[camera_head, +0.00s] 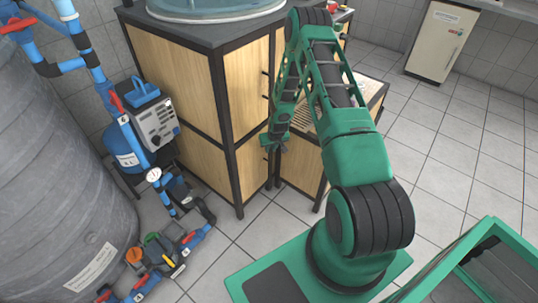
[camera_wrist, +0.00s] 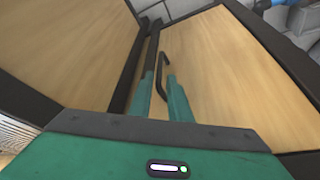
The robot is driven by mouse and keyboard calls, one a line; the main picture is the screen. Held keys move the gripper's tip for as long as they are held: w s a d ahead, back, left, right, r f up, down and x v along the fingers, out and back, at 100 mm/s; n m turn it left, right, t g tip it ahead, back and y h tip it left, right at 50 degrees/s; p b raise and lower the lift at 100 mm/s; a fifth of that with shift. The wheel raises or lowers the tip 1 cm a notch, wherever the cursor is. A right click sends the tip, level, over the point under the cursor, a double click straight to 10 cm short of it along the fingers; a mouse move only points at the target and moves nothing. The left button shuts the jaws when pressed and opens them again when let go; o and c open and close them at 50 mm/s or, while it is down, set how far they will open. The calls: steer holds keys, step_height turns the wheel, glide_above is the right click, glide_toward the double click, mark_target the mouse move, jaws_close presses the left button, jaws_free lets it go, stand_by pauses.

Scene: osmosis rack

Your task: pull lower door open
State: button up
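The rack (camera_head: 212,95) is a black-framed cabinet with light wood panels. Its lower door (camera_head: 250,168) is the lower wood panel on the face toward my arm, and it looks closed. In the wrist view the wood door (camera_wrist: 225,75) fills the right half, with a thin black bar handle (camera_wrist: 164,66) near its left edge. My gripper (camera_head: 274,141) is at the door's upper right side. In the wrist view its green fingers (camera_wrist: 162,88) are apart, one on each side of the handle's near end. I cannot tell whether either finger touches the handle.
A lower wood-sided unit (camera_head: 302,165) stands right of the rack, close to my gripper. A large grey tank (camera_head: 60,170) and blue pipes with valves (camera_head: 165,270) are at left. Tiled floor (camera_head: 450,150) is clear at right. A white cabinet (camera_head: 440,42) stands at the back.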

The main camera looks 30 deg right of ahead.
mark_target(269, 160)
steer(key=x, duration=0.7)
steer(key=shift+w, duration=0.1)
jaws_close()
